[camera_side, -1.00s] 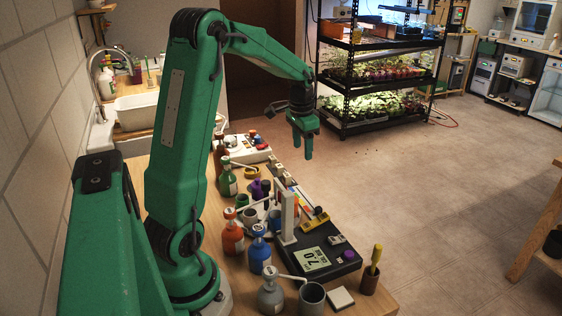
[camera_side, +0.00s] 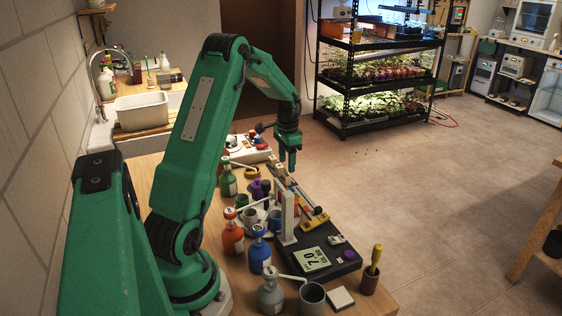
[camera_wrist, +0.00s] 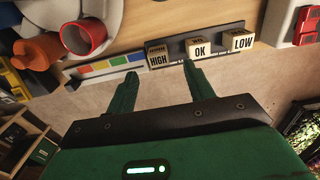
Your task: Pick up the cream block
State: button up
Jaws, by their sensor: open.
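Three pale wooden blocks sit in a row on a dark rack in the wrist view: one marked HIGH (camera_wrist: 158,59), one marked OK (camera_wrist: 199,49) and one marked LOW (camera_wrist: 237,42). All look cream to tan, so I cannot tell which is the cream block. My gripper (camera_wrist: 160,70) is open and empty, its fingers spread to either side of the HIGH block in the picture, apparently short of it. In the side view my gripper (camera_side: 287,164) points down at the far end of the bench, over the rack, partly hiding the blocks. A flat cream square (camera_side: 340,298) lies at the bench's near edge.
A red cup (camera_wrist: 84,36) and a coloured strip (camera_wrist: 105,66) lie left of the blocks in the wrist view. A white post (camera_side: 288,216) stands on the dark device. The floor at right is open.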

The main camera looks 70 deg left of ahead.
aim_at(287, 175)
jog(key=shift+f, duration=0.4)
jog(key=shift+f, duration=0.1)
jog(key=shift+d+f, duration=0.1)
jog(key=shift+f, duration=2.4)
jog(key=c, duration=1)
